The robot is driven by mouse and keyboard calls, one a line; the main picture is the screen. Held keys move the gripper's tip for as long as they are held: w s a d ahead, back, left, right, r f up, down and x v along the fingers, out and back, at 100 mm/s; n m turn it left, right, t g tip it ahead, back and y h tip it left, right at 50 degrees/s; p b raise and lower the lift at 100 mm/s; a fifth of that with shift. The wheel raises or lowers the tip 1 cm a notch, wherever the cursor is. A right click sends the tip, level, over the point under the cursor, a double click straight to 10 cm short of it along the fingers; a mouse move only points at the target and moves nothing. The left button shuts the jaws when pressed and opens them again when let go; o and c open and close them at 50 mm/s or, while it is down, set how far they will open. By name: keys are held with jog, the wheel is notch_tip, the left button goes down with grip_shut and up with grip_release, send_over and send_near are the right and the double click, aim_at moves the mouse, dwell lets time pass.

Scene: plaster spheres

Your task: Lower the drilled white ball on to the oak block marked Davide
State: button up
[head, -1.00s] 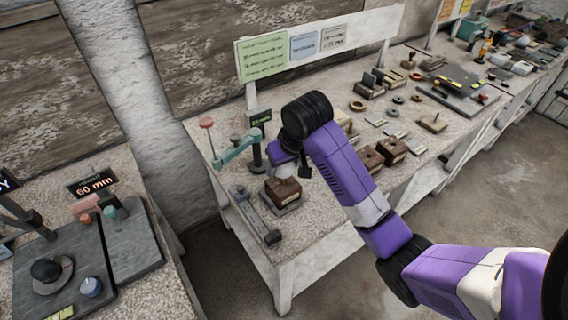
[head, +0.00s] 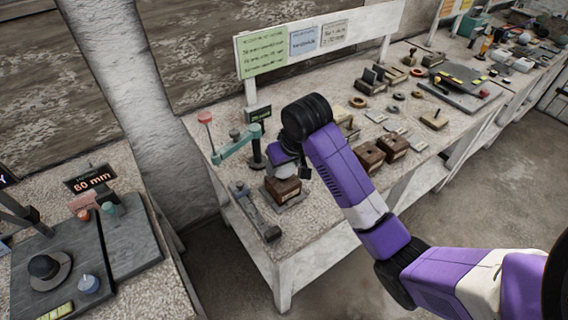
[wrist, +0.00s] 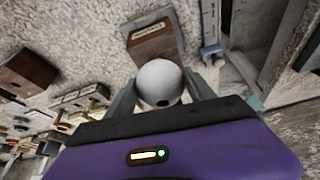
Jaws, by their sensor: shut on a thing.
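The white ball (wrist: 160,80) is between the two fingers of my gripper (wrist: 159,84), with a dark drilled hole on the side toward the wrist camera. My gripper (head: 286,168) is shut on it in the head view, where the ball (head: 285,172) is partly hidden. A brown wooden block (head: 283,192) with a pale label lies directly below the ball on a grey plate. In the wrist view the block (wrist: 150,42) shows just beyond the ball; its label cannot be read. I cannot tell whether ball and block touch.
A teal-armed stand (head: 236,145) and a grey metal bar tool (head: 256,212) stand close left of the block. Two more brown blocks (head: 380,153) sit to the right behind my arm.

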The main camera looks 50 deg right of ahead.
jog(key=shift+f+b, duration=0.5)
jog(key=shift+f, duration=0.6)
jog(key=o, duration=1.7)
jog(key=shift+c, duration=0.2)
jog(key=shift+r, duration=0.1)
notch_tip(320, 180, up, 4)
jog(key=p, duration=0.4)
